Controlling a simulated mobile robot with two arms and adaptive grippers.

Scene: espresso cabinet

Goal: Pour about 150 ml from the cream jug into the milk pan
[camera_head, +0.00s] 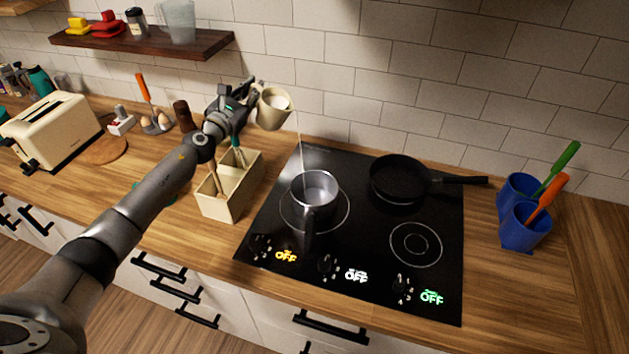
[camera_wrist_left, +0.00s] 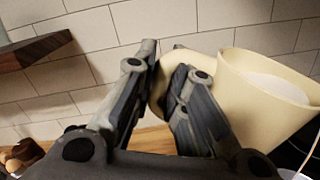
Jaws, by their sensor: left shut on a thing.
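My left gripper (camera_head: 243,101) is shut on the handle of the cream-coloured cream jug (camera_head: 270,110), above and to the left of the hob. The jug is tilted to the right, with white liquid inside near its rim. In the left wrist view, the gripper fingers (camera_wrist_left: 160,85) are at the handle side of the jug (camera_wrist_left: 240,100). My right gripper is in neither view.
A black frying pan (camera_head: 398,181) sits on the hob (camera_head: 365,235) at the back right. A utensil box (camera_head: 228,200) stands left of the hob, below my arm. Blue cups (camera_head: 524,224) stand at the right. A wooden shelf (camera_head: 150,43) is on the wall at the upper left.

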